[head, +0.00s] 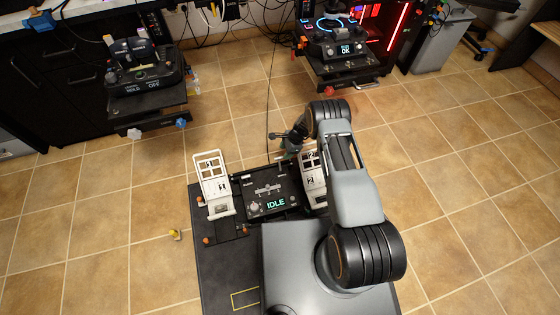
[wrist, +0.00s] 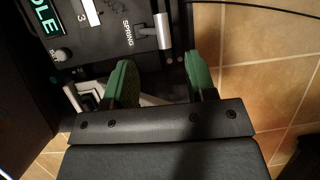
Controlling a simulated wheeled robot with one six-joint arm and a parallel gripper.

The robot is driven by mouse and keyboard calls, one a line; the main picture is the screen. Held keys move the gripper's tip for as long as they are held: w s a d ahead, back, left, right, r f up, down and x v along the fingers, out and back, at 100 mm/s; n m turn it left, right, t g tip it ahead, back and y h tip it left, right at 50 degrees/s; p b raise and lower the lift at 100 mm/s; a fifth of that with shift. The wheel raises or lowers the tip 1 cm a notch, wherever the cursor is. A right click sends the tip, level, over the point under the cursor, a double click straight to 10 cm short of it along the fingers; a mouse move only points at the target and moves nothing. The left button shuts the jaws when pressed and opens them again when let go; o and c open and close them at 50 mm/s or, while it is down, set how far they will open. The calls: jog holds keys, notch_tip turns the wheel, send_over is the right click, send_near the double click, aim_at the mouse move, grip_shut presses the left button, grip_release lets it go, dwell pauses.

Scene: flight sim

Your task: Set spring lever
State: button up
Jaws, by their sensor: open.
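The spring lever (wrist: 162,32) is a pale metal bar beside the printed word SPRING, on a dark control panel (wrist: 100,48) in the wrist view. The same panel shows in the head view with a lit IDLE display (head: 275,204); I cannot pick out the spring lever there. My gripper (wrist: 160,78) is open with two green fingertips set apart. In the wrist view the lever lies just beyond the fingertips, near the gap between them, and I see no contact. In the head view my gripper (head: 290,152) is at the panel's far side.
White pedals marked 1 (head: 214,175) and 2 (head: 313,180) flank the panel. Two other control stations, at left (head: 145,85) and top (head: 345,52), stand apart. The tiled floor right of my arm is clear.

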aim_at(280, 157)
jog(key=b+x, duration=0.2)
jog(key=x, duration=0.5)
jog(key=shift+a+f, duration=0.1)
jog(key=shift+f, duration=0.05)
jog(key=shift+w, duration=0.1)
grip_shut()
